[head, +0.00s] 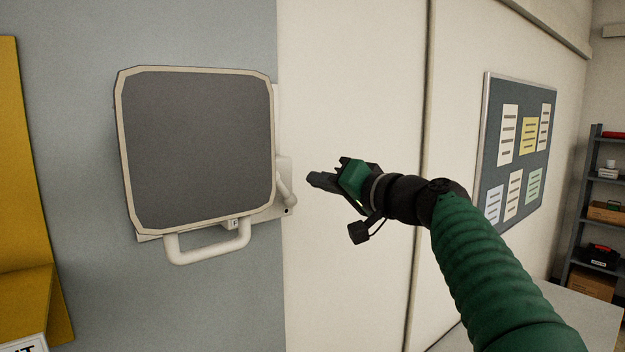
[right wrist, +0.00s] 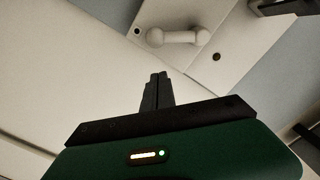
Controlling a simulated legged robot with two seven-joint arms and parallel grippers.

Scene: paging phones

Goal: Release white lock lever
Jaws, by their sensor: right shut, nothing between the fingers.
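The white lock lever (head: 286,187) is at the right edge of a grey panel with a beige frame (head: 195,150), mounted on the wall. In the right wrist view the lever (right wrist: 180,38) is a short bar with a round knob at its left end, on a pale plate (right wrist: 215,60). My right gripper (head: 312,179) is just right of the lever, apart from it, shut and empty. In the right wrist view its closed fingers (right wrist: 157,80) point up toward the lever, with a gap between. My left gripper is not in view.
A white U-shaped handle (head: 208,250) hangs below the panel. A notice board (head: 487,150) with several papers is on the wall at right, and a shelf rack (head: 590,185) stands at far right. A yellow piece (head: 25,200) is at far left. Bare wall lies behind my right gripper.

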